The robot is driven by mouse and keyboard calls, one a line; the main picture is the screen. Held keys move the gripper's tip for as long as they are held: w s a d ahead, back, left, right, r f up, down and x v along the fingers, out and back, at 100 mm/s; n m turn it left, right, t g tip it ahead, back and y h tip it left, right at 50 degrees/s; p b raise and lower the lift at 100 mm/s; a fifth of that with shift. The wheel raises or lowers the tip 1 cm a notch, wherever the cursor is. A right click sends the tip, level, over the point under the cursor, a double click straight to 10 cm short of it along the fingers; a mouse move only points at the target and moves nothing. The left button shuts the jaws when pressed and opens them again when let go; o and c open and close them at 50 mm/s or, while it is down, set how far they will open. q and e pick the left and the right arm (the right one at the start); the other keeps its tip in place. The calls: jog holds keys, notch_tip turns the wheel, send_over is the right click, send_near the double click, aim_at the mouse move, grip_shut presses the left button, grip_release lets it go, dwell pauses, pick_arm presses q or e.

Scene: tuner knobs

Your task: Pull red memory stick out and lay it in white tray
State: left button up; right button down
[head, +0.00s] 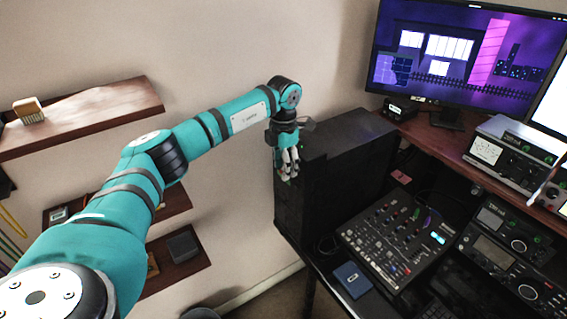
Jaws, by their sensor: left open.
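My left gripper (289,170) is open, its fingers pointing down at the upper left edge of a black computer tower (335,190). I cannot tell whether the fingers touch the tower. No red memory stick can be made out; the tower's front face is dark and partly behind the gripper. I cannot make out a white tray either. My right gripper is not in view.
A mixer (392,238) and a blue box (352,279) are on the desk right of the tower. A small reddish item (401,177) lies behind the mixer. A monitor (465,60) stands on the raised shelf. Wooden wall shelves (95,112) are at left.

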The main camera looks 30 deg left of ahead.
pick_arm(q)
grip_shut()
jog(key=shift+s+a, duration=0.15)
jog(key=shift+s, duration=0.1)
dwell(0.3)
jog(key=shift+s+a, duration=0.25)
jog(key=shift+s, duration=0.45)
jog(key=shift+s+a+p, duration=0.1)
jog(key=shift+s+p, duration=0.2)
jog(key=shift+s+a, duration=0.25)
jog(key=shift+s, duration=0.25)
jog(key=shift+s+a+f, duration=0.1)
jog(key=shift+s, duration=0.25)
